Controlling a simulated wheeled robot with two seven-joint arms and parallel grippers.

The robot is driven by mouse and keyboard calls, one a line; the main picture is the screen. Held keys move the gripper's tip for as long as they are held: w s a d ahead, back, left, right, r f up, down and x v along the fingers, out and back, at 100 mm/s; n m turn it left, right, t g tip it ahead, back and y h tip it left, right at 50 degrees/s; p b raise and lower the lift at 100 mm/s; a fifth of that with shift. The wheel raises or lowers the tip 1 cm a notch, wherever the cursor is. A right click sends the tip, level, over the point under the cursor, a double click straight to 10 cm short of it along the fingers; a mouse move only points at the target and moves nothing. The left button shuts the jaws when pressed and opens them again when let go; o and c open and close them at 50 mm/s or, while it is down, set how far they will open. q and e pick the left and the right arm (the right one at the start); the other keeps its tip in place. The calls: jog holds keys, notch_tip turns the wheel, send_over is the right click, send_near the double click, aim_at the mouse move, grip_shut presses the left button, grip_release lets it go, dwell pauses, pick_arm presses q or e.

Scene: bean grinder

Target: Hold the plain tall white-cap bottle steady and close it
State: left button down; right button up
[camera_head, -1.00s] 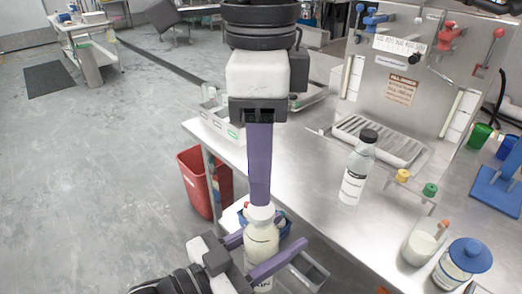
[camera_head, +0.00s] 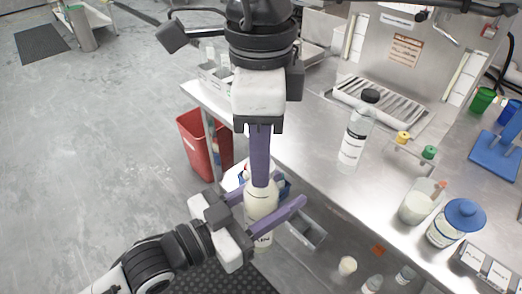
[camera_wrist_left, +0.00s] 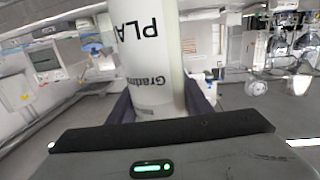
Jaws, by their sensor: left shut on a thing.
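The plain tall white bottle (camera_head: 261,206) stands upright in the air beside the table's front edge, between the fingers of my left gripper (camera_head: 274,194). The left gripper is shut on its body from the side. In the left wrist view the bottle's printed white body (camera_wrist_left: 150,60) fills the space between the fingers. My right gripper (camera_head: 260,181) points straight down from above, its purple fingers at the bottle's top. They hide most of the cap, and I see them edge-on, so I cannot tell whether they grip it.
A clear bottle with a black cap (camera_head: 355,138) stands on the steel table (camera_head: 310,150). A beaker (camera_head: 417,207) and a blue-lidded jar (camera_head: 455,223) stand to the right. A red bin (camera_head: 197,140) is on the floor at left. A grey bin (camera_head: 306,230) lies below, near the bottle.

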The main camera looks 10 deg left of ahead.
jog(key=shift+c, duration=1.4)
jog(key=o, duration=1.2)
jog(key=shift+o, duration=0.2)
notch_tip(320, 180, up, 12)
jog(key=shift+f, duration=0.1)
